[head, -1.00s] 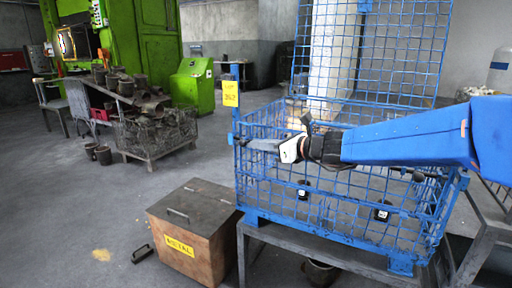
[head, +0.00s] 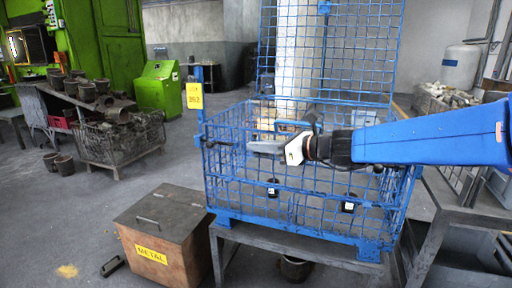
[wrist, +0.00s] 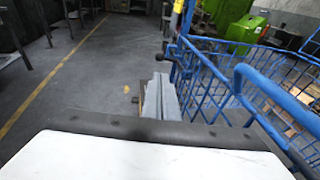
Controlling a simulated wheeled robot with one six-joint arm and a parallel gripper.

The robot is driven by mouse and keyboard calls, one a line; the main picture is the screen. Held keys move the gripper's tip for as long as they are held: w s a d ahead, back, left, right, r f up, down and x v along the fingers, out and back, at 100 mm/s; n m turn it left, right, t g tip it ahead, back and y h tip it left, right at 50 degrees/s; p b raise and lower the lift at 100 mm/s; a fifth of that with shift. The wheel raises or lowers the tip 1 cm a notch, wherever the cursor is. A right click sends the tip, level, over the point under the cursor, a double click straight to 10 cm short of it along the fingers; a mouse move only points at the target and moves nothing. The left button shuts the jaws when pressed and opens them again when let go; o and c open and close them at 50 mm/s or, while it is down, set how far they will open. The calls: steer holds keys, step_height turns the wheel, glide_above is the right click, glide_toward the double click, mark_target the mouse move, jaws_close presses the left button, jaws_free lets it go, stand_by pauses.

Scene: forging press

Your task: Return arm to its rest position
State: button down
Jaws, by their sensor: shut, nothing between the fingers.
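My arm, in a blue sleeve, reaches in from the right of the head view. My gripper (head: 252,147) points left in front of the blue wire-mesh crate (head: 290,222), near its upper rim. Its fingers are together and hold nothing. In the wrist view my gripper (wrist: 159,80) shows as closed grey fingers over the floor, with the crate's blue rim (wrist: 205,62) close on the right. I cannot tell whether the arm touches the crate.
The crate stands on a grey metal stand (head: 300,250). A brown box labelled METAL (head: 165,240) sits on the floor to the left. A wire basket of metal parts (head: 125,145) and a green press (head: 103,50) stand further back left.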

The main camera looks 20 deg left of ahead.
steer(key=s+d+f+n+h, duration=0.5)
steer(key=s+d, duration=0.4)
steer(key=d, duration=0.6)
steer(key=s+d+f+n+h, duration=0.5)
steer(key=s+d+f+n, duration=0.3)
steer(key=d, duration=0.8)
steer(key=s+d+f+n+h, duration=0.5)
steer(key=s+d, duration=0.6)
steer(key=d, duration=0.5)
step_height(320, 180, down, 2)
steer(key=n, duration=0.3)
